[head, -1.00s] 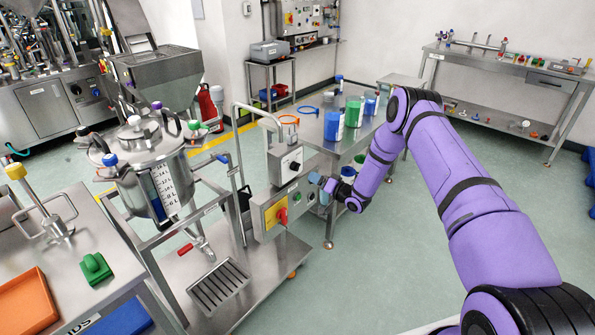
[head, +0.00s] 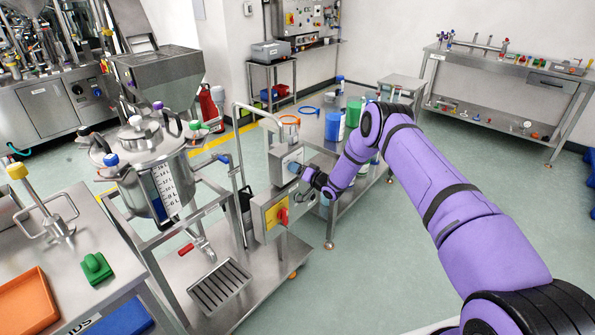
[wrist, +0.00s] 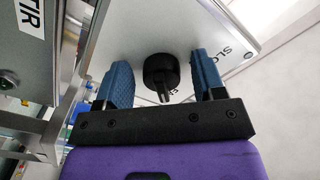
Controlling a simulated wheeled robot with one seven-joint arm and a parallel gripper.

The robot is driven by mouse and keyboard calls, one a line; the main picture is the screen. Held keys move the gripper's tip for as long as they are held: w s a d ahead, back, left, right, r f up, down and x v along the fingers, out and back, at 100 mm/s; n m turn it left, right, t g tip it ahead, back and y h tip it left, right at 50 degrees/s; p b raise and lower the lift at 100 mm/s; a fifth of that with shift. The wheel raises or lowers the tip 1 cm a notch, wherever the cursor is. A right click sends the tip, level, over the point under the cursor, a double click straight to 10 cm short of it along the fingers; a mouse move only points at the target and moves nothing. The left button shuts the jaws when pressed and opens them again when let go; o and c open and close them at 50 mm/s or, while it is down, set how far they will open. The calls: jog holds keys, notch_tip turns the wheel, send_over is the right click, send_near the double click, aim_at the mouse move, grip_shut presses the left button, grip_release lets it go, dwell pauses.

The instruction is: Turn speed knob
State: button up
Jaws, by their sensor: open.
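The black speed knob (wrist: 161,75) sits on the pale face of a control box (wrist: 215,25), beside partly hidden lettering that begins "SLO". In the head view the upper grey control box (head: 279,163) stands on a metal frame, and my gripper hides its knob. My gripper (head: 297,169) is at the front of this box. In the wrist view my gripper (wrist: 163,82) is open, with one blue finger on each side of the knob and gaps on both sides. I cannot tell how deep the knob is between the fingers.
Below is a second box with a red switch (head: 283,215) on a yellow plate. A steel vessel (head: 150,170) stands to the left on the frame. A table with blue and green containers (head: 354,112) is behind my forearm. The floor at right is clear.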

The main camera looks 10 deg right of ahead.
jog(key=c, duration=0.9)
jog(key=shift+o, duration=0.2)
